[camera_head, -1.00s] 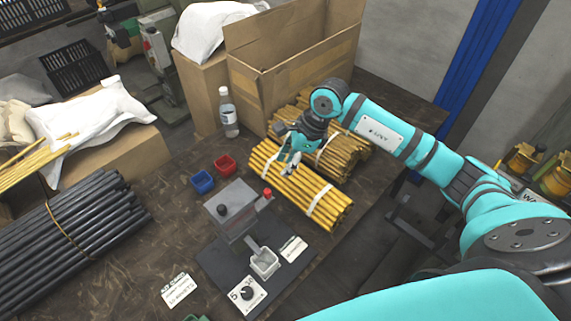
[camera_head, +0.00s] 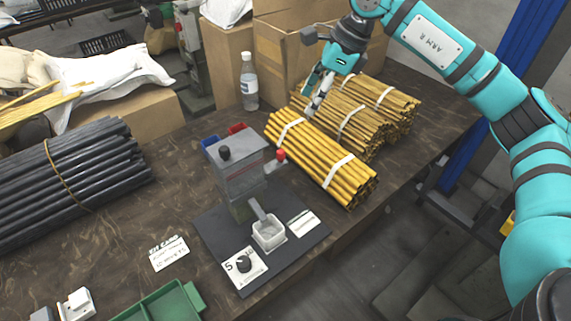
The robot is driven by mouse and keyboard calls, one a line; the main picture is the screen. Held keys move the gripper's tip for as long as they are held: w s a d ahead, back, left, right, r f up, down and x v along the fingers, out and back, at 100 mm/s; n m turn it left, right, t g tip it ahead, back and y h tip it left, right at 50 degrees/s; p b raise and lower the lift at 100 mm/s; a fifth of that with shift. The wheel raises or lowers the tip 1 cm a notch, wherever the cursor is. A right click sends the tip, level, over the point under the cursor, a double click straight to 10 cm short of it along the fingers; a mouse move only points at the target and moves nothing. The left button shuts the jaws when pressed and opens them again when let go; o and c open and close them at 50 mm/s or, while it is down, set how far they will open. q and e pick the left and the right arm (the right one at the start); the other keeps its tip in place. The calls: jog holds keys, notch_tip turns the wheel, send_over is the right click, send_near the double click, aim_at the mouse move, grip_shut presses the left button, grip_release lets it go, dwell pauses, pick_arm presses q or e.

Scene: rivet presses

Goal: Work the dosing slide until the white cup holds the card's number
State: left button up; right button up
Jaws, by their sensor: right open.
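The dosing device is a grey box (camera_head: 238,165) with a black knob (camera_head: 224,152) on top and a red knob (camera_head: 281,154) on its right side. It stands on a dark base plate (camera_head: 212,228). A chute (camera_head: 257,209) slopes from it to the white cup (camera_head: 269,234); the cup's contents are too small to tell. A dial plate (camera_head: 244,268) in front reads 5. A printed card (camera_head: 169,253) lies left of the plate, its text unreadable. My right gripper (camera_head: 312,103) is open and empty above the yellow rod bundles, apart from the red knob. My left gripper is not in view.
Yellow rod bundles (camera_head: 325,162) lie right of the device, black rods (camera_head: 75,178) to the left. A blue bin (camera_head: 211,143) and a red bin (camera_head: 237,128) stand behind it. A bottle (camera_head: 249,82) and cardboard box (camera_head: 283,55) are further back. A green tray (camera_head: 160,305) is in front.

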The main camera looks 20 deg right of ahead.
send_near(280, 152)
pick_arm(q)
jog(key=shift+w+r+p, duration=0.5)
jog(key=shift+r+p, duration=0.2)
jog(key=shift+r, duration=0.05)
pick_arm(e)
jog(key=x, duration=0.9)
jog(key=shift+w+d, duration=0.1)
jog(key=shift+c, duration=0.2)
grip_shut()
